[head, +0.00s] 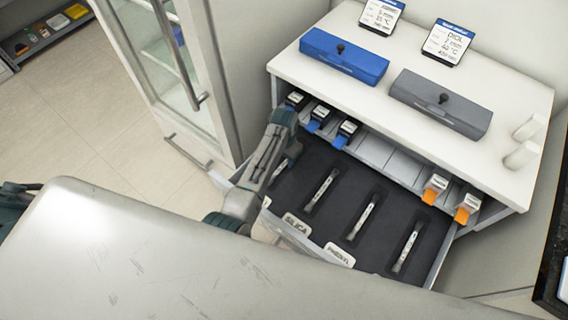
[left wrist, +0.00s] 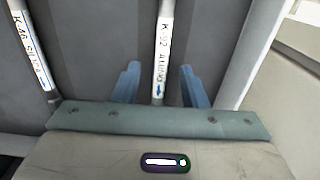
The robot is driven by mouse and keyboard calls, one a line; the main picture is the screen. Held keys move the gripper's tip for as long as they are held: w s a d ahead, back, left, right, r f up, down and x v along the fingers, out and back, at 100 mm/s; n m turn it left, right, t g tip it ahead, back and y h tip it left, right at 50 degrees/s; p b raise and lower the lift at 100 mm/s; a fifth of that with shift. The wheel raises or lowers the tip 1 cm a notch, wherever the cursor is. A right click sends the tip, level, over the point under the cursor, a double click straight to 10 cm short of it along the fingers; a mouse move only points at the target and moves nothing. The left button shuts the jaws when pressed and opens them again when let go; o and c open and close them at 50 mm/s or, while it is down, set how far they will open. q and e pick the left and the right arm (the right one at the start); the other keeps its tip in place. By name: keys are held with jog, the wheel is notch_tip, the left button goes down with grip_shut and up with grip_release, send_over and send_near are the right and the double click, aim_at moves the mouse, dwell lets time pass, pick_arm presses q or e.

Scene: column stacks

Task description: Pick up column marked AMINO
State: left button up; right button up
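The open drawer holds several slim white columns in dark slots. In the left wrist view, a column (left wrist: 164,45) marked K-92, with a word I cannot read surely as AMINO, stands between the fingers of my left gripper (left wrist: 158,85). The fingers are apart, one on each side, with gaps to the column. A column marked K-46 SILICA (left wrist: 33,50) lies to its left. In the head view, my left gripper (head: 279,166) is over the drawer's left end, largely hidden by my arm. My right gripper is not in view.
The drawer (head: 385,195) juts from a white cabinet (head: 480,95). Its front carries SILICA (head: 297,223) and PHENYL (head: 339,255) tags. A blue case (head: 343,58) and a grey case (head: 440,104) sit on top. The drawer wall (left wrist: 252,50) is close right of the fingers.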

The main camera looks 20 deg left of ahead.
aim_at(284, 164)
pick_arm(q)
jog(key=shift+a+f, duration=0.1)
jog(key=shift+f, duration=1.2)
grip_shut()
jog(key=shift+r, duration=0.1)
